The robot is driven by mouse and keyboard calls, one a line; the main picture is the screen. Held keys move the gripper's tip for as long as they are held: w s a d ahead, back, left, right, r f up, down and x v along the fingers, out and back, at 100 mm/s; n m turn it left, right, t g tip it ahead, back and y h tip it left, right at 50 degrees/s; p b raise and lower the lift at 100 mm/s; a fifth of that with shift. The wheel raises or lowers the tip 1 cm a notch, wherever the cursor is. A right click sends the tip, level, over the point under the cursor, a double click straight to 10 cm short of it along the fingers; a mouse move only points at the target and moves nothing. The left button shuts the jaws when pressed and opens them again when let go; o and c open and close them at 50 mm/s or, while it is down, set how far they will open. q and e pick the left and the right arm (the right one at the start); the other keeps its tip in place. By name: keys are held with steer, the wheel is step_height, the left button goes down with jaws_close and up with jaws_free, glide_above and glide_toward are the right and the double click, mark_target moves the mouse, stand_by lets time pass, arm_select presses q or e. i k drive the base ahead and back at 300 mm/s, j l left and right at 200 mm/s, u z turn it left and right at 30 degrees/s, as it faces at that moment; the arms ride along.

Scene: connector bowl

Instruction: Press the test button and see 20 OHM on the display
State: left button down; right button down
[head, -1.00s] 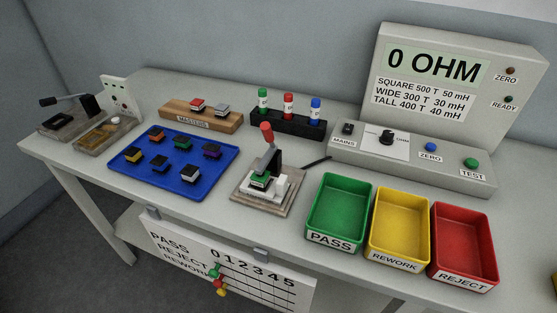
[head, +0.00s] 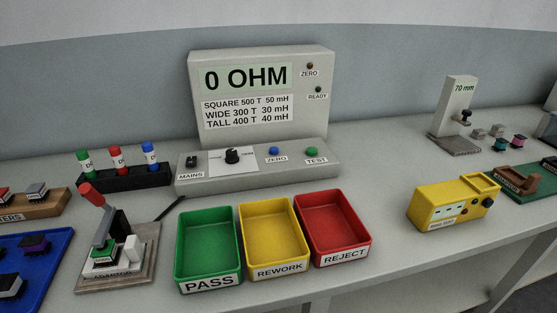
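The grey tester (head: 262,100) stands at the back of the bench in the head view. Its display (head: 248,78) reads 0 OHM. The green test button (head: 312,152) is at the right of its front panel, above the label TEST. The blue zero button (head: 273,151) is to its left, then the black dial (head: 232,156) and the mains switch (head: 191,161). The ZERO lamp (head: 310,66) and READY lamp (head: 318,90) look dark. A lever fixture (head: 112,245) with a red handle stands at the left, a part in it. Neither gripper is in view.
The green PASS (head: 207,281), yellow REWORK (head: 275,269) and red REJECT (head: 343,253) trays look empty and stand in front of the tester. A yellow meter (head: 450,205) and a 70 mm gauge (head: 457,110) stand at the right.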

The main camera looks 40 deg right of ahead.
mark_target(311, 151)
steer(key=z, duration=0.9)
